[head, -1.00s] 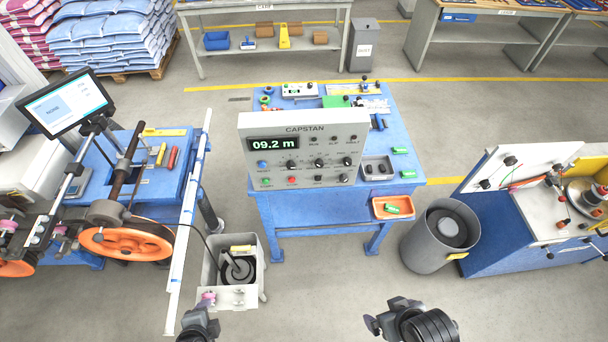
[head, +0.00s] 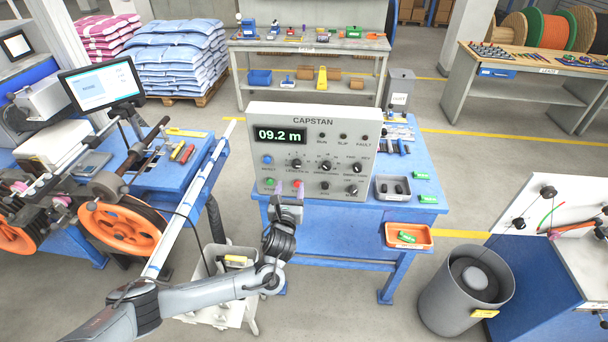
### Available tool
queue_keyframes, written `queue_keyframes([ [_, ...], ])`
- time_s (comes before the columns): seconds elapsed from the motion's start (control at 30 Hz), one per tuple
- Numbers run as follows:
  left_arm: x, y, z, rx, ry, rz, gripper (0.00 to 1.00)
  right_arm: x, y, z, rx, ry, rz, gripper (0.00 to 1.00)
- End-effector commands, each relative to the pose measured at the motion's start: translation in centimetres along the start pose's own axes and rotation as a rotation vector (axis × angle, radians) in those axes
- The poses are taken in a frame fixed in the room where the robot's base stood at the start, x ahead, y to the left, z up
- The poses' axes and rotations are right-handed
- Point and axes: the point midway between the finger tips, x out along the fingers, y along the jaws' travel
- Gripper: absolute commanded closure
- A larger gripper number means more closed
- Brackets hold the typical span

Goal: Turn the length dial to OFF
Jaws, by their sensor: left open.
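The grey CAPSTAN control panel (head: 330,118) stands upright at the front of the blue bench, its display reading 09.2 m. Its upper row has a blue button (head: 267,160) and several black knobs, including the left knob (head: 297,164), the middle knob (head: 326,166) and the right knob (head: 356,168). Their small labels and pointer settings are too fine to read surely, so I cannot tell for certain which is the length dial. My left gripper (head: 288,191) is open and empty, pointing up in front of the panel's lower left, partly covering the red button. My right gripper is out of view.
Right of the panel, a grey tray (head: 392,197) and an orange tray (head: 428,240) sit by green blocks. A grey bin (head: 447,305) stands on the floor at right. An orange wheel machine (head: 121,228) is at left. A white bin (head: 246,312) is below my left arm.

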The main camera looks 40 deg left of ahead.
Motion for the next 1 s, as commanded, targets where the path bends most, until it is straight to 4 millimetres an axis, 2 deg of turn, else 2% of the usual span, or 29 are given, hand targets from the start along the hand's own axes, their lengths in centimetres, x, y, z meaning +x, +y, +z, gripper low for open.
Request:
queue_keyframes([
  [0.17, 1.9, -0.1, 0.3, -0.003, -0.006, 0.001, 0.43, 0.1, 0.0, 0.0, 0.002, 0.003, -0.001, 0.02],
  [0.6, 8.6, -0.2, 0.2, -0.005, -0.003, 0.0, 0.43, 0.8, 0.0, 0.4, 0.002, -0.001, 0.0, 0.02],
  [0.8, 10.1, -0.2, 0.2, -0.005, -0.003, -0.001, 0.43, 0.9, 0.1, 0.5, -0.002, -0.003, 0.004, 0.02],
  [1.0, 10.6, -0.2, 0.3, -0.005, -0.001, -0.002, 0.43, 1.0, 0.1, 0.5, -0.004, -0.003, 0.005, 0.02],
])
